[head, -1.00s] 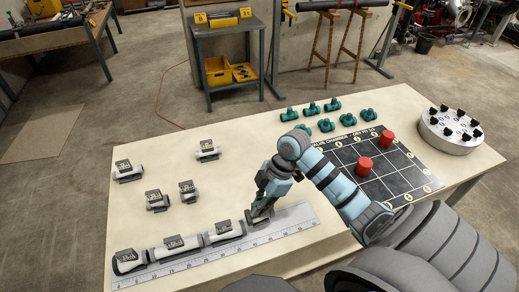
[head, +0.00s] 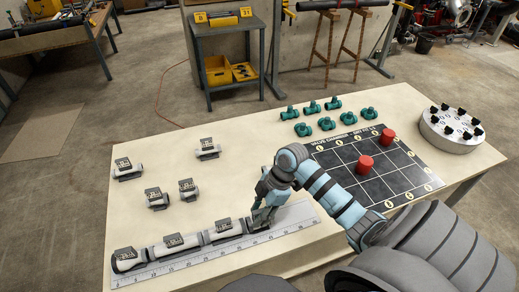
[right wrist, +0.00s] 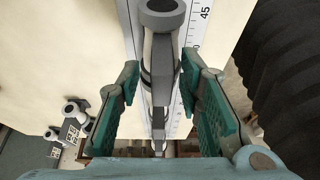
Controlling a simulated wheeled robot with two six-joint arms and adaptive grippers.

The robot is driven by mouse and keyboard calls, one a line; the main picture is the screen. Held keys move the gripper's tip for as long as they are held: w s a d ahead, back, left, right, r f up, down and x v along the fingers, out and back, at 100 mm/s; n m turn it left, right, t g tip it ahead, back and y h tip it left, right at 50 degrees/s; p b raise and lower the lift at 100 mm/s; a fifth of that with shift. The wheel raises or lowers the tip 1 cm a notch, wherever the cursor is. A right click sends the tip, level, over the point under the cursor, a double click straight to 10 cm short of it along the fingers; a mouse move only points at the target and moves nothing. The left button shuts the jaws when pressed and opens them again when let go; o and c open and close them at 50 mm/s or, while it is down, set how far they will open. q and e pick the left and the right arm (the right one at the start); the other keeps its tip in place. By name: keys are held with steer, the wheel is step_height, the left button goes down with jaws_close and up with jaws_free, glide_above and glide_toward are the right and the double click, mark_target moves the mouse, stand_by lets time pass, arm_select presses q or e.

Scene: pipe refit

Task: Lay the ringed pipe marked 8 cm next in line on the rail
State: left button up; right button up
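In the head view, several pipe pieces with dark label plates, one of them a white pipe (head: 180,242), lie end to end along the ruled rail (head: 292,219). My right gripper (head: 261,222) is low over the right end of this line. In the right wrist view, the right gripper's (right wrist: 160,108) green-padded fingers stand apart on either side of a pipe (right wrist: 162,45) with a grey end collar and a dark ring. Gaps show between pads and pipe. The pipe's end lies near the 45 mark. Its label is not readable. My left gripper is not in view.
Green valves (head: 327,123) stand behind a black grid board (head: 352,176) with red cylinders (head: 365,164). A round white stand (head: 450,131) is at right. The rail's right end is bare.

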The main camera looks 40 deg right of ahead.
steer(key=shift+r, duration=0.1)
steer(key=shift+d+r, duration=0.1)
steer(key=shift+r, duration=0.15)
steer(key=p+v, duration=0.1)
steer(key=v, duration=1)
steer(key=shift+r, duration=0.3)
steer(key=shift+d, duration=0.1)
